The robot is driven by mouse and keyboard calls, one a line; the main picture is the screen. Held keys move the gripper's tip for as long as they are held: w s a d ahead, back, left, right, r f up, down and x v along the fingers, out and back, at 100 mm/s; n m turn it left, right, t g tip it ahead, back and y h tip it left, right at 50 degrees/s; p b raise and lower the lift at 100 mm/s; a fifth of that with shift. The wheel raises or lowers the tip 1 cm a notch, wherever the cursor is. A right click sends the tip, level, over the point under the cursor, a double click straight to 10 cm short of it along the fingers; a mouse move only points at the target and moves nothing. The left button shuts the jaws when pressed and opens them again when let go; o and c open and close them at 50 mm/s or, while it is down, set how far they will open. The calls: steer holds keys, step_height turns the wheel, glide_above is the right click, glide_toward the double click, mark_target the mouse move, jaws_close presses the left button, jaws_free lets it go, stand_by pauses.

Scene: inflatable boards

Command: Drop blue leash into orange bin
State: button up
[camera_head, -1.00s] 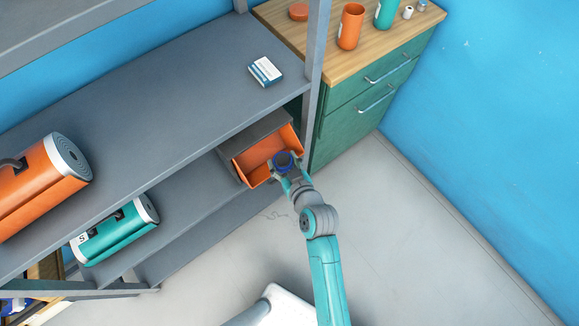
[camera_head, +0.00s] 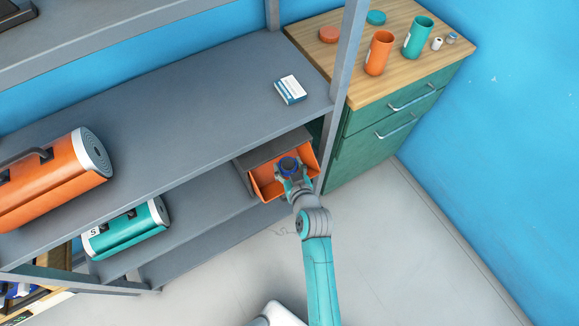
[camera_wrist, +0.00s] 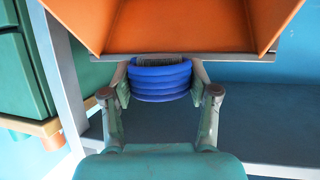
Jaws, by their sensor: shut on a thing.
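The blue leash (camera_wrist: 160,80) is a coiled blue bundle held between the fingers of my gripper (camera_wrist: 160,92) in the wrist view. In the head view my gripper overlaps the bin's opening. In the wrist view the bin (camera_wrist: 150,28) fills the top, and the leash lies just below its edge. Whether the leash is inside the rim is unclear.
A grey shelf board (camera_head: 180,115) lies above the bin, with a small white box (camera_head: 291,89) on it. A rack post (camera_head: 345,80) stands just right of the bin. Rolled orange (camera_head: 55,180) and teal (camera_head: 130,228) boards lie left. A green cabinet (camera_head: 375,135) stands right.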

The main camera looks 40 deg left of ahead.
steer(key=o, duration=1.3)
steer(key=shift+c, duration=0.2)
steer(key=v, duration=1.2)
steer(key=shift+r, duration=0.1)
